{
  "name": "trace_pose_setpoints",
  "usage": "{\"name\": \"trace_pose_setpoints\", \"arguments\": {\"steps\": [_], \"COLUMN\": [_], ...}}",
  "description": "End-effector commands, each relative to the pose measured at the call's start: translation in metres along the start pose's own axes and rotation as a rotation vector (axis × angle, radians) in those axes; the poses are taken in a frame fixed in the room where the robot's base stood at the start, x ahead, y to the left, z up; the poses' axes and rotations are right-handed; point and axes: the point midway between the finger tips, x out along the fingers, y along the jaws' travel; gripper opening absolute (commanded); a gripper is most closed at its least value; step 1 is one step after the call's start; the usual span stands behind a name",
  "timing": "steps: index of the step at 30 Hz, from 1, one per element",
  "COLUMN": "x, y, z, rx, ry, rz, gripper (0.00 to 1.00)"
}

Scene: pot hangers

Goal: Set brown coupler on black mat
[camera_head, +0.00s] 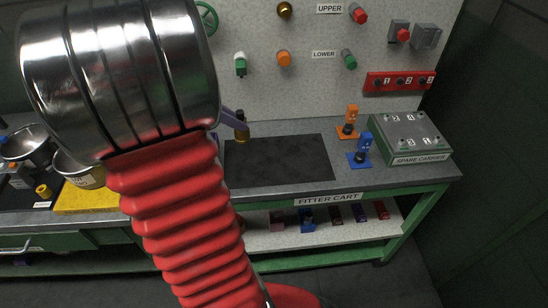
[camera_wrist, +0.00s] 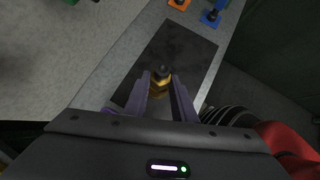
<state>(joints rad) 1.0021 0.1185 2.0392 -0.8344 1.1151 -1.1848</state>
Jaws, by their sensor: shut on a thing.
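The brown coupler (camera_head: 242,127), with a dark end and a yellowish-brown body, is between the purple fingers of my gripper (camera_head: 235,119). In the wrist view the coupler (camera_wrist: 161,83) shows between the two fingertips of my gripper (camera_wrist: 161,82), which is shut on it. The black mat (camera_head: 285,163) lies flat on the grey bench top, and it also shows in the wrist view (camera_wrist: 182,48). In the head view the coupler appears by the mat's far left corner; its height above the bench is hard to tell. My arm hides the bench left of the mat.
An orange stand (camera_head: 348,130) and a blue stand (camera_head: 361,152) are right of the mat. Beyond them is the green spare carrier (camera_head: 412,138). A pegboard with coloured knobs rises behind. A yellow mat (camera_head: 88,200) and metal pots are at left. The black mat's surface is bare.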

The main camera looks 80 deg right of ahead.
Motion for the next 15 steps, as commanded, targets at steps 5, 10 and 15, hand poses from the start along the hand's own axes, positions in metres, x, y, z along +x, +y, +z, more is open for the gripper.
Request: {"name": "trace_pose_setpoints", "arguments": {"steps": [5,10,15], "x": [0.009,0.029,0.045], "y": [0.0,-0.001,0.0], "z": [-0.007,-0.025,-0.039], "rx": [-0.002,-0.003,0.0], "ry": [0.0,0.0,0.0], "rz": [-0.002,-0.004,-0.003], "gripper": [0.0,0.0,0.0]}}
